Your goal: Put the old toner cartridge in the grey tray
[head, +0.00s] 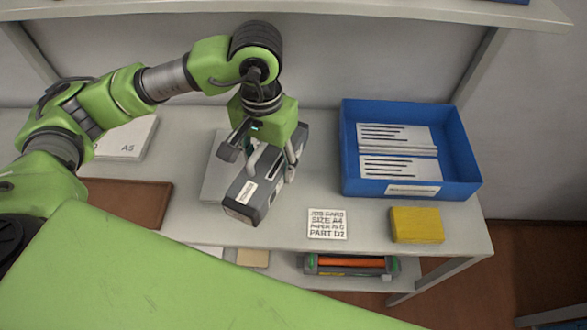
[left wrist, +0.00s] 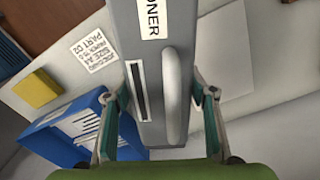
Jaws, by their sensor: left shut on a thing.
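A dark grey toner cartridge (head: 243,200) with a white label and a light handle is in my left gripper (head: 264,160). The fingers are shut on its two long sides, over the handle. In the left wrist view the cartridge (left wrist: 152,75) fills the middle, its label reading "TONER", between the fingers of the gripper (left wrist: 160,118). The cartridge is over a pale flat slab (head: 212,180) on the bench; I cannot tell if they touch. I cannot make out a grey tray for certain. My right gripper is out of view.
A blue tray (head: 349,175) holding papers stands at the right. A job card (head: 327,224) and a yellow block (head: 417,225) lie in front of it. A brown mat (head: 130,200) and an A5 stack (head: 128,142) are left. A unit with an orange roller (head: 350,262) sits on the lower shelf.

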